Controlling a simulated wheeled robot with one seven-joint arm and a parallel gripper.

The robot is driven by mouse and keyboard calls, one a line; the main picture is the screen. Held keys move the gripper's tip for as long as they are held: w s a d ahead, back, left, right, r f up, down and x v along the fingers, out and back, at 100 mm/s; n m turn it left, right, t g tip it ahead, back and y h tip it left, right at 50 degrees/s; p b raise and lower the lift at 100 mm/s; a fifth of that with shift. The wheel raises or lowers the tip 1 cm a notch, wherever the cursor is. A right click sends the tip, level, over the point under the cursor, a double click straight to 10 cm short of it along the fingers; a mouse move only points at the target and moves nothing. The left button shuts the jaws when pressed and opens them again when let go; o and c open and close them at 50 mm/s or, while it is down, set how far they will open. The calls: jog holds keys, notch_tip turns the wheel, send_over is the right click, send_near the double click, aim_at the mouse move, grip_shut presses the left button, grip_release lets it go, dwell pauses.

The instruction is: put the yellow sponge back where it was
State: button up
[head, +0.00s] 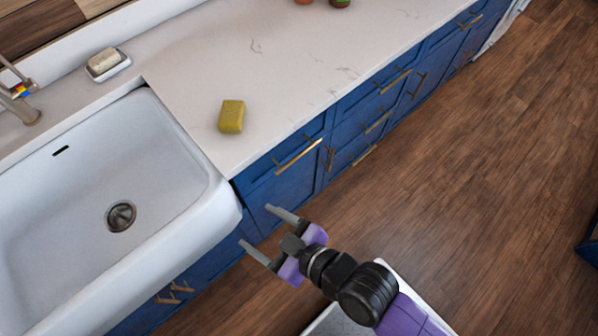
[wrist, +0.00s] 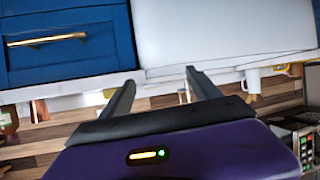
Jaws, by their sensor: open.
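The yellow sponge (head: 231,116) lies on the pale marbled counter (head: 300,62), right of the sink and near the counter's front part. My gripper (head: 262,231) is open and empty in front of the blue cabinets, short of the counter's front edge, below and right of the sponge in the head view. In the wrist view the two fingers of my gripper (wrist: 161,80) stand apart with nothing between them. The sponge does not show in the wrist view.
The white sink (head: 60,215) with its drain is at the left. A soap dish (head: 108,65) with a pale bar stands behind it, near the faucet (head: 20,102). Blue drawers with brass handles (head: 298,157) line the counter front. The counter around the sponge is clear.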

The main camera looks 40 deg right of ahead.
jog(key=s+d+r+m+t+h, duration=0.1)
jog(key=s+d+r, duration=0.4)
jog(key=s, duration=0.3)
jog(key=s+d+r+m+t+h, duration=0.1)
jog(key=s+d+r+m+h, duration=0.1)
jog(key=s+d+r, duration=0.4)
jog(key=shift+s+d+r, duration=0.25)
jog(key=shift+s+d, duration=0.2)
jog(key=shift+s, duration=0.55)
jog(key=shift+f, duration=0.1)
notch_tip(320, 180, down, 3)
jog(key=b, duration=0.3)
